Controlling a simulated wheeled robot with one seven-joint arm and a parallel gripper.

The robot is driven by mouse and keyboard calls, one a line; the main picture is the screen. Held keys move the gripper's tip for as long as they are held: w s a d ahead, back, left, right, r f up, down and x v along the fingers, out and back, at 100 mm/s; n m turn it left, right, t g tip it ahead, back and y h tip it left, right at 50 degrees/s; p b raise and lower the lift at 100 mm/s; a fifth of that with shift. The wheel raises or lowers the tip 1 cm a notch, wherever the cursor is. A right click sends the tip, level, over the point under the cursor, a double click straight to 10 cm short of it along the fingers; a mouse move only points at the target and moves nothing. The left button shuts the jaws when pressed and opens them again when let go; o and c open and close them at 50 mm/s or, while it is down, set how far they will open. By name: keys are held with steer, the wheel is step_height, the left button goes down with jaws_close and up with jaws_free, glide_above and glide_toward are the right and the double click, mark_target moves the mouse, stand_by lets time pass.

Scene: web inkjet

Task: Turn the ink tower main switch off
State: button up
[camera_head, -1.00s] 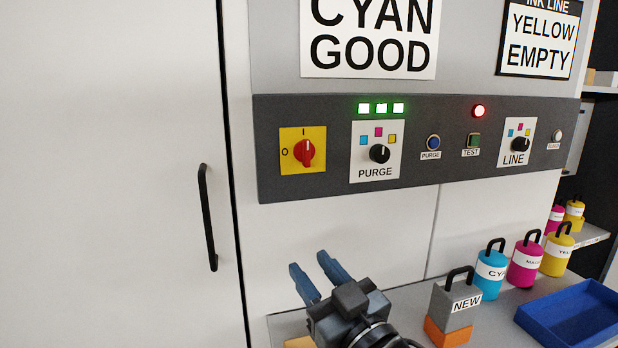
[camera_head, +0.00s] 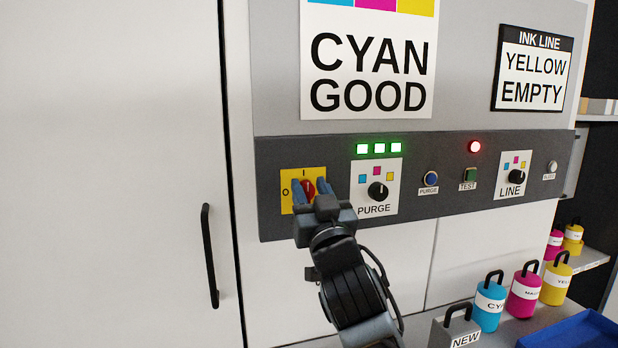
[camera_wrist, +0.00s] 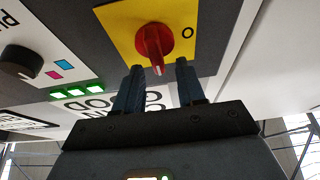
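The main switch is a red rotary knob (camera_head: 307,188) on a yellow plate (camera_head: 286,190), at the left end of the dark control panel. The plate carries an "I" above and an "O" on the left in the head view. In the wrist view, which is upside down, the red knob (camera_wrist: 152,42) has its handle pointing at the fingers, away from the "O", on the "I" side. My gripper (camera_head: 310,186) is in front of the switch, fingers apart. In the wrist view my gripper (camera_wrist: 160,68) is open, with the handle's tip near the gap between the fingertips; contact cannot be told.
To the right of the switch is the PURGE selector (camera_head: 377,191), then a blue button (camera_head: 431,178), a green TEST button (camera_head: 470,174) and the LINE selector (camera_head: 515,177). A cabinet door handle (camera_head: 210,255) is on the left. Ink bottles (camera_head: 525,290) stand below right.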

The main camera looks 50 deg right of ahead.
steer(key=shift+w+d+r, duration=0.2)
steer(key=shift+w+d, duration=0.1)
steer(key=shift+w, duration=0.15)
jaws_close()
steer(key=shift+f, duration=0.1)
